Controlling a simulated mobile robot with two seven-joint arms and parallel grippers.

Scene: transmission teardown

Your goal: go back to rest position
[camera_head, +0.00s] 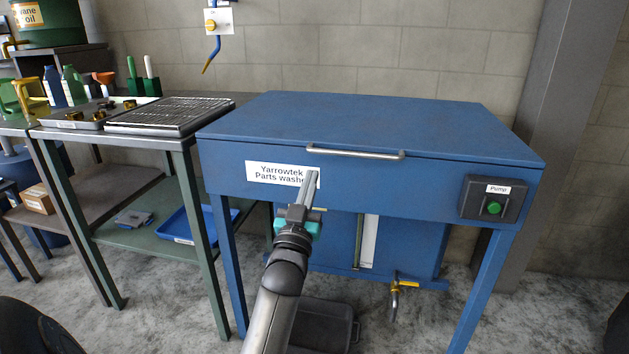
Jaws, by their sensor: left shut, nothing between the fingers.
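My left gripper (311,183) is in front of the blue parts washer (375,130), by the right end of its white label (275,174). Its fingers are together with nothing between them. The fingers point up, a little below the left end of the lid handle (354,152); I cannot tell whether they touch the washer front. The washer lid is down. My right gripper is not in view.
A pump box (493,199) with a green button is on the washer's right front. A drain tap (402,286) sticks out below. A dark tray (325,325) lies on the floor. At left, a bench carries a wire rack (173,114). Floor at right is clear.

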